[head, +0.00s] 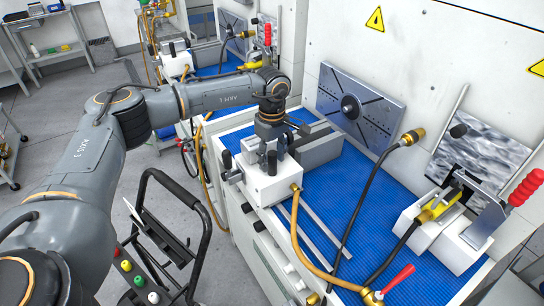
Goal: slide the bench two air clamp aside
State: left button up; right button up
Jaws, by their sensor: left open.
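The air clamp is a white block (272,186) with dark knobs and a brass hose fitting, at the left end of the blue-matted bench (345,192). My left arm reaches in from the left and its gripper (272,160) points down at the top of the block. The left gripper is open. Its fingers partly hide the block's top, and I cannot tell whether they touch it. A yellow hose runs from the block's right side toward the front edge. My right gripper is not in view.
Two metal rails (312,232) lie right of the block. A black hose (362,196) crosses the mat. A grey slotted plate (360,105) is on the back wall. A white fixture with a red-handled clamp (487,218) stands at right. A black-framed cart (178,222) stands in front.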

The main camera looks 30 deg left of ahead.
pick_arm(q)
jog(key=shift+f, duration=0.6)
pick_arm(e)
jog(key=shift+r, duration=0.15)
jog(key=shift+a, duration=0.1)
pick_arm(q)
grip_shut()
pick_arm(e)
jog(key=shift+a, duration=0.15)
